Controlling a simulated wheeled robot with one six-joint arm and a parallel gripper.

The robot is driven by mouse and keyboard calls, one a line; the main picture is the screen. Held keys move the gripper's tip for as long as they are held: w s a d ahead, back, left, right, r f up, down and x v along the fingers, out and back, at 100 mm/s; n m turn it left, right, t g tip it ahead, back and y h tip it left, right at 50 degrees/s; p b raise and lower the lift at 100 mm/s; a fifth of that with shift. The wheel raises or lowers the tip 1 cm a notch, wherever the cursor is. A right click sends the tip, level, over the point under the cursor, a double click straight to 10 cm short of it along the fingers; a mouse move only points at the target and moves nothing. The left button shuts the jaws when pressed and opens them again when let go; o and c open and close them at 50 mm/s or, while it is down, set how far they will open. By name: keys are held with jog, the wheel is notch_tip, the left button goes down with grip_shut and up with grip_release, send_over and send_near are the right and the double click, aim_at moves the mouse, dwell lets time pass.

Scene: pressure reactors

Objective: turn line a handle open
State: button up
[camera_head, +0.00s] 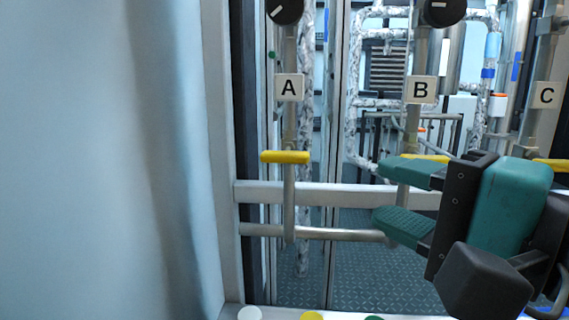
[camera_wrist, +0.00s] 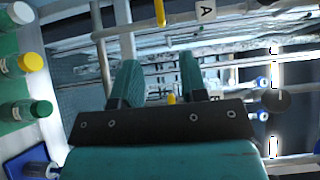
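The line A handle (camera_head: 285,157) is a yellow bar lying crosswise on the vertical pipe below the A label (camera_head: 289,88). In the wrist view the yellow handle (camera_wrist: 159,12) shows at the top edge, left of the A label (camera_wrist: 206,10). My gripper (camera_head: 380,194) is open and empty, to the right of and a little below the line A handle, apart from it. It is in front of line B and partly hides that pipe. In the wrist view my gripper's fingers (camera_wrist: 159,75) are spread, with the line B handle (camera_wrist: 171,98) seen between them.
Line B's yellow handle (camera_head: 425,157) and line C's (camera_head: 552,164) are partly covered by my gripper. A horizontal rail (camera_head: 330,193) crosses below the handles. Bottles with coloured caps (camera_wrist: 33,62) stand on a ledge at the left of the wrist view. A pale wall (camera_head: 100,160) fills the left.

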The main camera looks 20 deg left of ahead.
aim_at(294, 158)
jog(key=p+x, duration=1.5)
jog(key=shift+a+r, duration=0.15)
jog(key=shift+w+a, duration=0.2)
jog(key=shift+a, duration=0.2)
grip_shut()
